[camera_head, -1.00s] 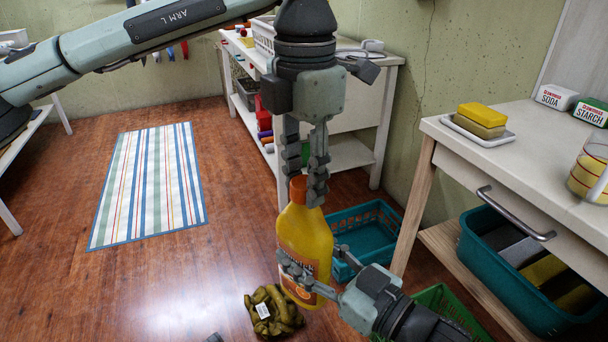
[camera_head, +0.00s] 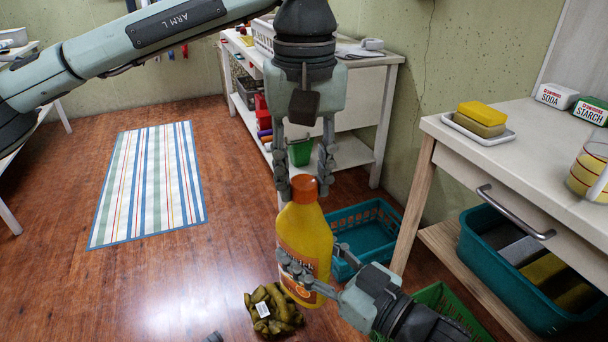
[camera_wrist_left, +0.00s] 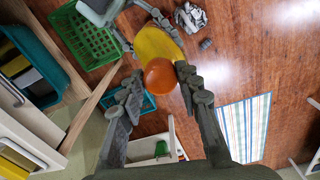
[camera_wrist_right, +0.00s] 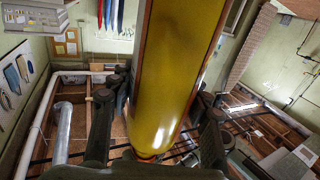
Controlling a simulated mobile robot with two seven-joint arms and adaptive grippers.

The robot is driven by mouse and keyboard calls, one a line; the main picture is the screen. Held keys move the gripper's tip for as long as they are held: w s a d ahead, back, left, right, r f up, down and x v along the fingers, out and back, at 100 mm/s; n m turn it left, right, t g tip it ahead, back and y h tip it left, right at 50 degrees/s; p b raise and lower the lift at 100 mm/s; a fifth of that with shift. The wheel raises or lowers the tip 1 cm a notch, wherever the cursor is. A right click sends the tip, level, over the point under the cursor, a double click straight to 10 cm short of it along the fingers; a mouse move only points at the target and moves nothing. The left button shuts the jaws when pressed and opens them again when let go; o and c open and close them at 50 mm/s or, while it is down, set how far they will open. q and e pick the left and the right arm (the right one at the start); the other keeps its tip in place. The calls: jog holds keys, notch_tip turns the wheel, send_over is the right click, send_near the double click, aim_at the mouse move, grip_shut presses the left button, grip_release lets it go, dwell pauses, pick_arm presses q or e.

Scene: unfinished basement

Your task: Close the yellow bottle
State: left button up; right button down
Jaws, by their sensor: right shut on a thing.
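The yellow bottle (camera_head: 305,240) is upright in the head view, with an orange cap (camera_head: 304,187) on its neck. My right gripper (camera_head: 305,278) is shut on the bottle's lower body from the right; the yellow body also fills the middle of the right wrist view (camera_wrist_right: 175,75). My left gripper (camera_head: 304,188) is above the bottle, fingers pointing down and spread to either side of the cap. In the left wrist view the orange cap (camera_wrist_left: 159,75) lies between the open fingers, with the yellow bottle (camera_wrist_left: 158,43) behind it. I cannot tell whether the cap is fully tight.
A teal basket (camera_head: 362,238) and a green crate (camera_head: 440,302) are behind and right. A white table (camera_head: 470,160) stands at right.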

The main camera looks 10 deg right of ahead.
pick_arm(q)
jog(key=o, duration=0.3)
jog(key=shift+s+r, duration=0.1)
jog(key=shift+r, duration=2.2)
